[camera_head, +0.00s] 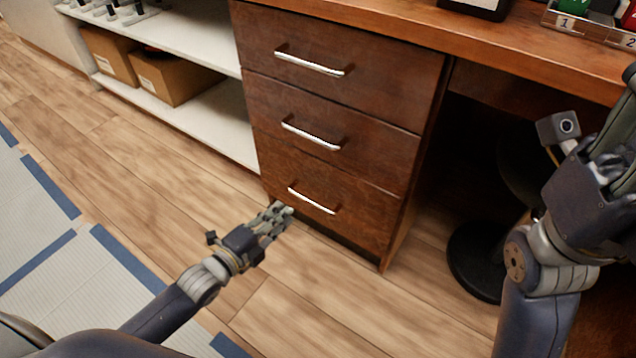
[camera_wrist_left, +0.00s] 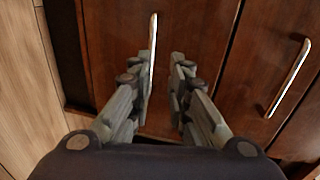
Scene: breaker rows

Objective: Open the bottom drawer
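The bottom drawer (camera_head: 325,200) is the lowest of three brown wooden drawers, and its front looks flush with the cabinet. Its silver bar handle (camera_head: 311,201) also shows in the left wrist view (camera_wrist_left: 152,55). My left gripper (camera_head: 282,212) is low in front of the drawer, near the left end of the handle. In the left wrist view its fingers (camera_wrist_left: 160,75) are apart, with the handle showing in the gap, closer to the left finger. I cannot tell whether they touch it. My right gripper (camera_head: 620,150) is at the right edge, partly cut off.
The middle drawer (camera_head: 330,130) and top drawer (camera_head: 340,65) above look shut. A white shelf with cardboard boxes (camera_head: 170,80) stands to the left. A round black base (camera_head: 478,262) stands under the desk (camera_head: 480,45). The wooden floor before the drawers is clear.

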